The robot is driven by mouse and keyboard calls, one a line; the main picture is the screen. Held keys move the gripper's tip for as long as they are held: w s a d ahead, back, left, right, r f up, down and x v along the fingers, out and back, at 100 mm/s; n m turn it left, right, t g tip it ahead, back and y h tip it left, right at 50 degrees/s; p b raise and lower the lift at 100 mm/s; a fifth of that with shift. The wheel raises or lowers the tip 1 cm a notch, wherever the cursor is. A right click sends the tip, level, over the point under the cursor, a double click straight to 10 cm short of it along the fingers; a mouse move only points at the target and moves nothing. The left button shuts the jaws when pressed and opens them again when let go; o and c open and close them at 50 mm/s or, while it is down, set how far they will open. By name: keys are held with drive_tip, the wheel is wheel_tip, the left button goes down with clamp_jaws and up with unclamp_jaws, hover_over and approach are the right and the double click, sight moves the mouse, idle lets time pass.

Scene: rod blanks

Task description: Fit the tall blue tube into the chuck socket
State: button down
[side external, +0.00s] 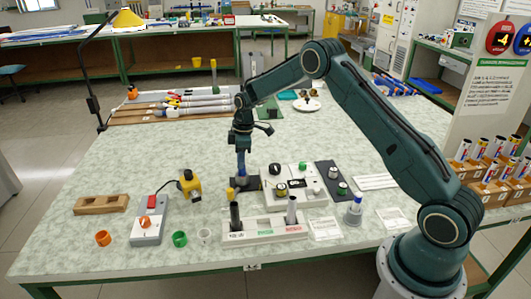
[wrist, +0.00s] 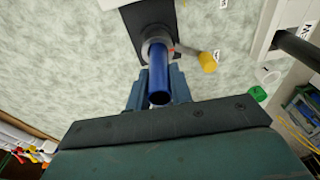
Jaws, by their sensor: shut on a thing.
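The tall blue tube (side external: 241,166) stands upright in my gripper (side external: 242,150). In the wrist view, the fingers of my gripper (wrist: 161,88) are closed on either side of the blue tube (wrist: 160,84). The chuck (side external: 246,183) sits on a dark base plate, directly below the tube. In the wrist view, the chuck (wrist: 155,48) is a grey ring with a yellow-knobbed handle (wrist: 208,62). The tube's far end lines up with this ring and overlaps it. I cannot tell how deep the tube sits in the socket, as its mouth is partly hidden.
A pale rack (side external: 262,231) with a dark rod and a grey rod stands in front of the chuck. A yellow device (side external: 189,184) is to the left, and a white fixture block (side external: 298,188) to the right.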

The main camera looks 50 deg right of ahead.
drive_tip(key=shift+f, duration=0.2)
drive_tip(key=shift+f, duration=0.15)
drive_tip(key=c, duration=1.3)
unclamp_jaws()
drive_tip(key=shift+o, duration=0.2)
drive_tip(key=r, duration=0.8)
drive_tip(key=s+d+r, duration=0.1)
drive_tip(key=r, duration=0.2)
drive_tip(key=shift+r, duration=0.65)
